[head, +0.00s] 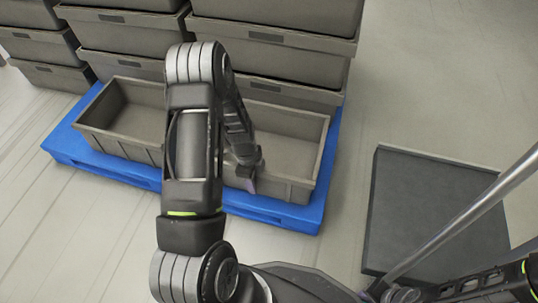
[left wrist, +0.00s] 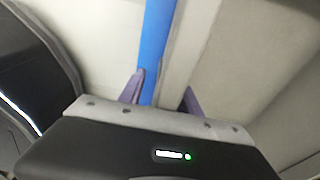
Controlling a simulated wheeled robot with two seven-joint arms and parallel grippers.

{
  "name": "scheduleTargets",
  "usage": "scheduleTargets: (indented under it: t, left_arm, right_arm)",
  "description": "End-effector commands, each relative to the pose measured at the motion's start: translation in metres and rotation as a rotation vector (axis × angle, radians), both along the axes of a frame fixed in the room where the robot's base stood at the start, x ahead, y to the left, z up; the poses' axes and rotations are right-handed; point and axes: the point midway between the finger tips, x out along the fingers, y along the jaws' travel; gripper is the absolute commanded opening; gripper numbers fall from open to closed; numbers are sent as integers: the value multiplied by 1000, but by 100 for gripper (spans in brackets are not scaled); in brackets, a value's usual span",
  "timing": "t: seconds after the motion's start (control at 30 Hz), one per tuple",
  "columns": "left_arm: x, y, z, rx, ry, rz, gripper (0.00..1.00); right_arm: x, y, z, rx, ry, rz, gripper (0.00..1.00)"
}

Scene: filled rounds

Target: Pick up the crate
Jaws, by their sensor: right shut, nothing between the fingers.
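An open, empty-looking grey crate (head: 292,143) sits on a blue pallet (head: 105,166) in front of stacked crates. My left arm hides its middle. My left gripper (head: 250,180) is at the crate's near wall, pointing down. In the left wrist view my left gripper's purple fingers (left wrist: 162,92) are apart, with the wall's rim (left wrist: 190,45) running between them. The blue pallet edge shows beside the left finger. I cannot tell whether the fingers touch the wall. Part of my right arm shows at the lower right of the head view, but its gripper is not seen.
Stacked grey crates (head: 275,62) stand right behind the open crate, filling the back of the pallet. A dark flat square platform (head: 425,205) lies on the floor to the right. The pale floor (head: 440,90) is clear at the upper right.

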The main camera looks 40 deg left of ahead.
Motion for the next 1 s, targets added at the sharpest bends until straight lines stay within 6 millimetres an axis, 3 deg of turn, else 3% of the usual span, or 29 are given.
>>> scheduleTargets:
  t: [0.47,1.0]
  left_arm:
    - [0,0,1,0,0,0,40]
    - [0,0,1,0,0,0,0]
  right_arm:
    - [0,0,1,0,0,1,0]
    - [0,0,1,0,0,0,0]
